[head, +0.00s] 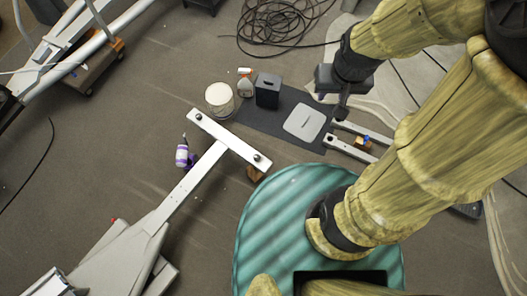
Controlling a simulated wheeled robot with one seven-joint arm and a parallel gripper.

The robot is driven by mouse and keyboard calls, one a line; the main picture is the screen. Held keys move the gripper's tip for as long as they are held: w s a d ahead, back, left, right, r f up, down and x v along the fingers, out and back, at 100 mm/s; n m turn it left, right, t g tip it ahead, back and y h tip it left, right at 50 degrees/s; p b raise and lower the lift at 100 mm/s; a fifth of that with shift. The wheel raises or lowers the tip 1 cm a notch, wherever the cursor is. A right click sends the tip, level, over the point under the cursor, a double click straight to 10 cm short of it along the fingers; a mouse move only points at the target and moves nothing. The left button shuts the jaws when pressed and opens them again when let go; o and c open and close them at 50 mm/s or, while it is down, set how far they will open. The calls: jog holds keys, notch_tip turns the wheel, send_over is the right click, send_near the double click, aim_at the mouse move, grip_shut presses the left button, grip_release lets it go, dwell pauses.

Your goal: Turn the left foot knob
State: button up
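A white crossbar (228,138) at the end of a long white beam lies left of centre in the head view. It bears a small dark knob (198,117) at its upper-left end and another dark knob (257,158) at its lower-right end. My gripper (340,108) is a dark shape at the end of my arm, right of and above the crossbar. It is well apart from both knobs. Its fingers are small and dark, so I cannot tell whether they are open or shut. I see nothing held in it.
A dark mat (262,125) beyond the crossbar holds a black box (267,90), a spray bottle (245,83) and a grey flat case (304,122). A white bucket (220,99) stands beside it. A purple-labelled bottle (183,153) is near the beam. Coiled cable (275,25) lies at the top.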

jog(key=shift+d, duration=0.1)
jog(key=shift+o, duration=0.2)
